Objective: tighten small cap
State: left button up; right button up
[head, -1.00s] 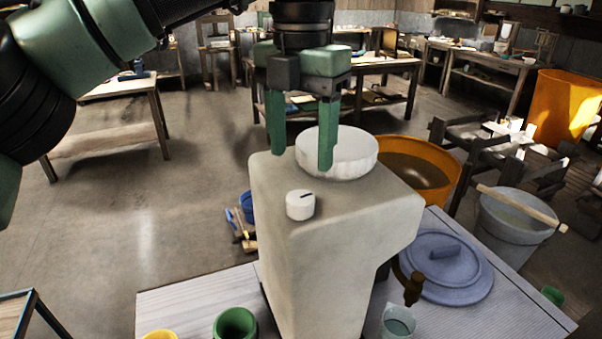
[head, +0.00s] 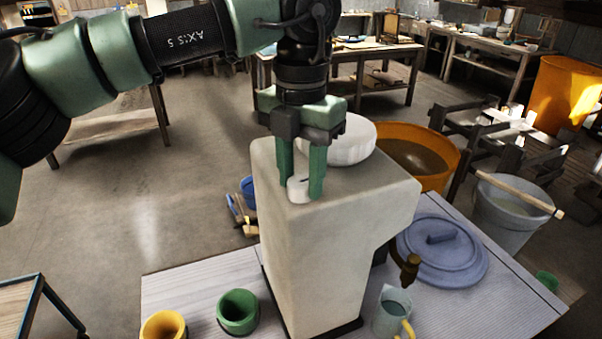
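The small cap (head: 298,190) is a short white cylinder with a dark mark on its top. It sits on the front of the top of the tall beige container (head: 315,235). My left gripper (head: 301,190) points straight down over it. Its two green fingers are closed in on either side of the cap and hide part of it. A large white lid (head: 349,142) sits behind on the same top, partly hidden by the gripper. My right gripper is not in view.
The container stands on a grey table (head: 200,285) with a green cup (head: 238,311), a yellow cup (head: 163,327), a jug (head: 391,312) and a blue-grey lid (head: 442,252). A brown tap (head: 410,268) juts out at right. An orange tub (head: 420,155) stands behind.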

aim_at(301, 181)
pick_arm(q)
grip_shut()
jog(key=shift+m, duration=0.7)
jog(key=o, duration=0.7)
grip_release()
jog(key=shift+c, duration=0.2)
notch_tip(301, 181, up, 8)
jog(key=shift+f+b, duration=0.1)
jog(key=shift+b, duration=0.4)
